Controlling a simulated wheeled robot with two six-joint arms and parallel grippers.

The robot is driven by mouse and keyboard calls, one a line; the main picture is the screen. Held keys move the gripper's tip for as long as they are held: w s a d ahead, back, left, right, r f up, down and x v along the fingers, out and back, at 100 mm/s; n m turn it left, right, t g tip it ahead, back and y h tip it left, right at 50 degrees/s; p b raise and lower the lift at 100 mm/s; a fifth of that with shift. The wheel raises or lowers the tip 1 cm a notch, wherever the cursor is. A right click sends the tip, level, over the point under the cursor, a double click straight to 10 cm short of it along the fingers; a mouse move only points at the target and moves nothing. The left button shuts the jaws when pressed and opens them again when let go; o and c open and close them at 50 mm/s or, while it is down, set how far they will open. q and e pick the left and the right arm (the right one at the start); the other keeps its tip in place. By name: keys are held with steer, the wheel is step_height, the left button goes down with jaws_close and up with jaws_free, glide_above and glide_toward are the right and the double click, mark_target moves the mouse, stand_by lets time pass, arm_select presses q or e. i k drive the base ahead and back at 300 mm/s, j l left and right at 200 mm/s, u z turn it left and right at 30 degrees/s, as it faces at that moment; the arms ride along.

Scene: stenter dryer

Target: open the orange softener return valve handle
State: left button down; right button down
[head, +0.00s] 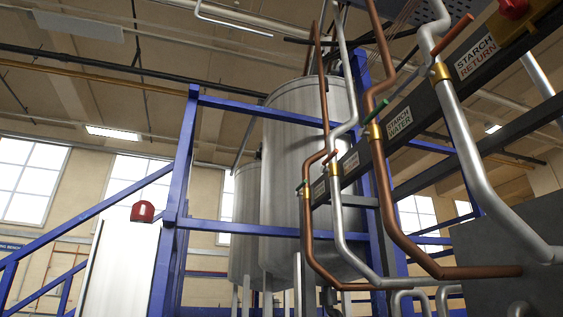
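Several valves sit along a dark slanted beam (430,115). A red-orange handle (453,35) is on the valve beside the "STARCH RETURN" label (477,57). A green handle (376,110) is beside the "STARCH WATER" label (399,122). Farther along, a small red-orange handle (330,157) is on a silver pipe by a label (351,162) too small to read. A small green handle (300,185) is by another unreadable label (319,188). I cannot confirm which handle is the softener return. Neither gripper is in view.
Copper and silver pipes run down below the beam to a grey metal box (515,255) at right. Large steel tanks (290,165) stand behind a blue frame (180,160). A white cabinet (125,270) with a red lamp (142,211) stands at left.

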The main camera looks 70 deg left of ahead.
mark_target(323, 168)
steer(key=u, duration=0.45)
steer(key=l+u, duration=0.1)
steer(key=u, duration=0.4)
steer(key=k+u, duration=0.1)
steer(key=u, duration=0.35)
steer(key=l+u, duration=0.1)
steer(key=u, duration=0.4)
